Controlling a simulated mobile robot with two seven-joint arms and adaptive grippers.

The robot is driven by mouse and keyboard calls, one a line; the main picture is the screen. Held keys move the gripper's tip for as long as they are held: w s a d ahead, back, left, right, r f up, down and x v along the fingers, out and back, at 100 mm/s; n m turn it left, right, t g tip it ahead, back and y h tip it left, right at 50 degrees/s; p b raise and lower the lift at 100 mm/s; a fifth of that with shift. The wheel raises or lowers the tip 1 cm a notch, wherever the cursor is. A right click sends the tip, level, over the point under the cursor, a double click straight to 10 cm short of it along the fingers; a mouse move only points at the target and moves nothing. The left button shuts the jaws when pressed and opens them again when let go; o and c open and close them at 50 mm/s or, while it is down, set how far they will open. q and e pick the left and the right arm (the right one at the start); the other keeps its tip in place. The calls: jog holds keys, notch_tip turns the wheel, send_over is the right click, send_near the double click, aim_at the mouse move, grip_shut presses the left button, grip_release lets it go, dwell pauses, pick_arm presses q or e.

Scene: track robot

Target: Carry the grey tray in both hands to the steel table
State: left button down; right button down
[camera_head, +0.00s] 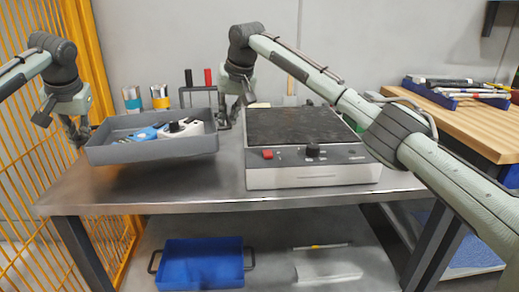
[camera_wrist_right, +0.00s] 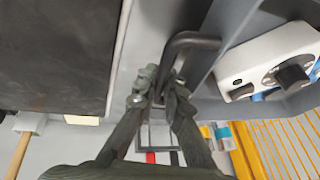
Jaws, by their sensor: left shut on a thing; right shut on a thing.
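The grey tray (camera_head: 155,152) is level at the left part of the steel table (camera_head: 200,192), seemingly a little above its top, with a dark patch beneath it. A blue-and-white item (camera_head: 146,133) and a white device with a dark knob (camera_head: 183,127) lie in it. My left gripper (camera_head: 80,132) is at the tray's left end; its handle there is hidden. My right gripper (camera_head: 229,112) is at the right end. The right wrist view shows its fingers (camera_wrist_right: 163,98) shut on the dark tray handle (camera_wrist_right: 188,42).
A hot-plate-like device (camera_head: 312,172) stands close to the tray's right side. Two cans (camera_head: 132,100) and a dark rack (camera_head: 198,95) are behind the tray. A yellow mesh fence (camera_head: 30,175) borders the left. A blue tray (camera_head: 203,265) sits on the lower shelf.

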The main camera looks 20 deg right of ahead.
aim_at(90, 170)
pick_arm(q)
jog(key=shift+a, duration=0.1)
pick_arm(e)
jog(key=shift+d, duration=0.1)
pick_arm(q)
jog(key=shift+f, duration=0.1)
pick_arm(e)
jog(key=shift+f, duration=0.1)
